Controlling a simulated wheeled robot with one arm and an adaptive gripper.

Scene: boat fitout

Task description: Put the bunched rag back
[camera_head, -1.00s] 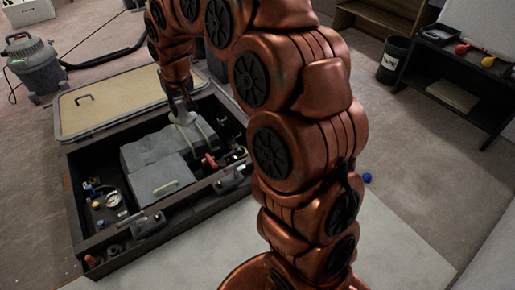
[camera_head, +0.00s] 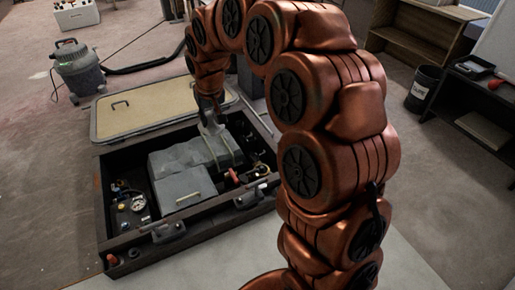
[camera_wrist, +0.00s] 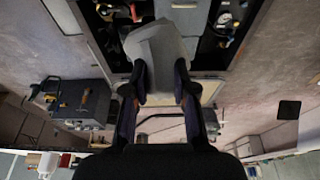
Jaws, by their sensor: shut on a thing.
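My gripper (camera_head: 210,117) is over the dark open locker (camera_head: 106,207) set in the floor. It is shut on a pale grey bundle, which I take for the bunched rag (camera_head: 214,129). In the wrist view my gripper (camera_wrist: 161,82) has a finger on either side of the pale rag (camera_wrist: 160,48). Below the rag, a grey stepped box (camera_head: 185,187) with a light handle fills the middle of the locker. I cannot tell whether the rag touches this box.
Small fittings and a gauge (camera_head: 138,203) lie at the locker's left; a red-handled valve (camera_head: 232,176) is at its right. A tan hatch lid (camera_head: 150,108) lies behind. A grey vacuum (camera_head: 78,70), black bin (camera_head: 423,88) and dark shelf (camera_head: 480,110) stand farther off.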

